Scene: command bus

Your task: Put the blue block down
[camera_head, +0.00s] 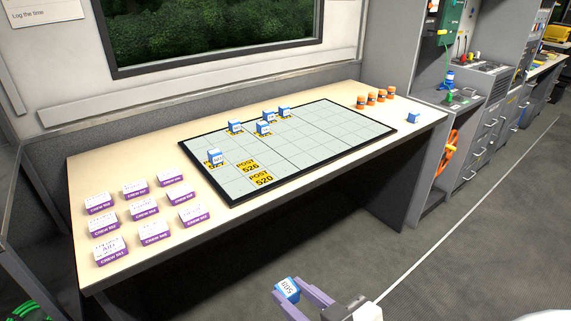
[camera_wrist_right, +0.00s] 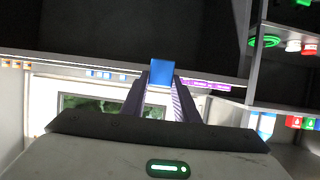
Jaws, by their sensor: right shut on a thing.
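My right gripper (camera_head: 304,298) is shut on a blue block (camera_head: 287,289) with a white label that reads like 508. It holds the block in the air in front of the table, over the floor. The right wrist view shows the blue block (camera_wrist_right: 161,73) between the fingertips of the right gripper (camera_wrist_right: 161,84). Several other blue and white blocks, one of them at the left (camera_head: 215,157), stand on the grey gridded board (camera_head: 318,142) on the table. A lone blue block (camera_head: 413,118) sits on the table right of the board. My left gripper is not in view.
The table (camera_head: 150,238) holds rows of white and purple crew cards (camera_head: 145,210) at left. Several orange cylinders (camera_head: 372,97) stand at its far right. The board has many bare squares, and yellow labels (camera_head: 262,179) lie on its near left part.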

